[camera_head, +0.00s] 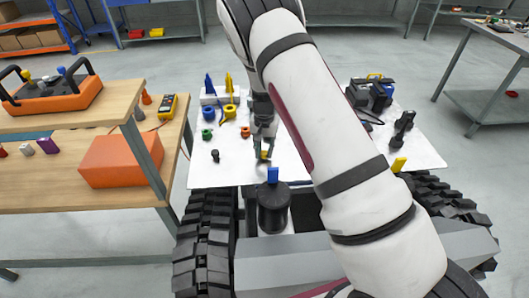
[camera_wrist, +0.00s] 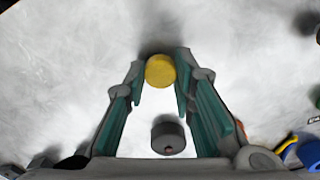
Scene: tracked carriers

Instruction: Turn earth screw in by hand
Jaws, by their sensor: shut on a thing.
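My gripper (camera_head: 264,156) is over the white table top, low and near its front edge. In the wrist view my gripper (camera_wrist: 161,68) has its fingertips close on both sides of a round yellow head (camera_wrist: 160,71), which looks like the earth screw. The same yellow piece shows small between the fingers in the head view (camera_head: 264,154). Its lower part is hidden, so I cannot tell whether it sits in a hole. A dark grey round piece (camera_wrist: 168,137) shows between the fingers, nearer the palm.
A black cylinder with a blue top (camera_head: 272,206) stands in front of the white table top (camera_head: 205,176). Several small coloured parts, including a green ring (camera_head: 207,134), lie left of my gripper. Black devices (camera_head: 372,94) stand at right. A wooden bench (camera_head: 60,190) is at left.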

